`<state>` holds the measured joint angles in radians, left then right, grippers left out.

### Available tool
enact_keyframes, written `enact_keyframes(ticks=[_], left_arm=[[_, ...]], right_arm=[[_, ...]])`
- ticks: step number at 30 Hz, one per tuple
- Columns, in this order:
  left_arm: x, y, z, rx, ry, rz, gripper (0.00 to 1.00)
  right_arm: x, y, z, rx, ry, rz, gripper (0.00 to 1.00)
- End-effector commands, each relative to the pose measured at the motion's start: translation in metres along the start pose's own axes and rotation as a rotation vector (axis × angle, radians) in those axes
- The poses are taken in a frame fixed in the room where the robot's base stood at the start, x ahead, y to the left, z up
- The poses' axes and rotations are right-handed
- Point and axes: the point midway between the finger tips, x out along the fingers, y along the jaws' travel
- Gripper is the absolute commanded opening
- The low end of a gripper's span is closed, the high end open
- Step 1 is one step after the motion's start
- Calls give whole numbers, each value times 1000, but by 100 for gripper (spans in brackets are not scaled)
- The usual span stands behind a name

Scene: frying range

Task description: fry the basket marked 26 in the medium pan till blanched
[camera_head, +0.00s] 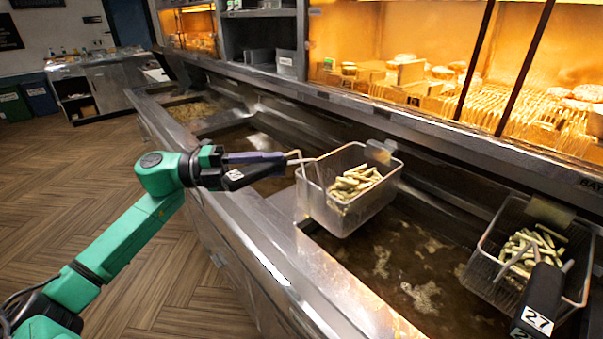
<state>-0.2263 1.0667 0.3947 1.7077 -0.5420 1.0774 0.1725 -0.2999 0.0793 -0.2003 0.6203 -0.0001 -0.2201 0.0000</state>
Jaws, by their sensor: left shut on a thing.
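My left gripper (262,163) is shut on the dark handle of a wire basket (347,207) holding several pale green-yellow fries. A small tag near my gripper is too small to read, so I cannot confirm the number 26. The basket hangs upright above the left part of the nearest oil pan (425,272). Its underside appears clear of the oil. Another pan (240,143) with dark oil lies beyond it, and a third pan (197,110) with foamy oil lies farther away. Which one is medium is not marked. My right gripper is not in view.
A second fries basket (505,275), with its handle marked 27 (537,318), sits at the right end of the nearest pan. A steel ledge (440,140) and lit heated shelves (480,100) run behind the pans. Wooden floor (70,160) is clear at left.

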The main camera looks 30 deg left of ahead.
Motion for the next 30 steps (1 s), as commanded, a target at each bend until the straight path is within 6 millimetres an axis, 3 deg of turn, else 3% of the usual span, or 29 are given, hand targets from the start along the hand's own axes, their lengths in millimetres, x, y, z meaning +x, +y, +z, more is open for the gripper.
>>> enact_keyframes(ticks=[6,17,23,30], left_arm=[[-22,-3,0,3,-2,-3,0],[-22,-3,0,2,-1,-2,0],[-4,0,-10,-14,0,9,0],[41,3,-34,-25,2,27,0]], right_arm=[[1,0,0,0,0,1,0],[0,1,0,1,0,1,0],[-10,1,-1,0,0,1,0],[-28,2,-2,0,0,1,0]])
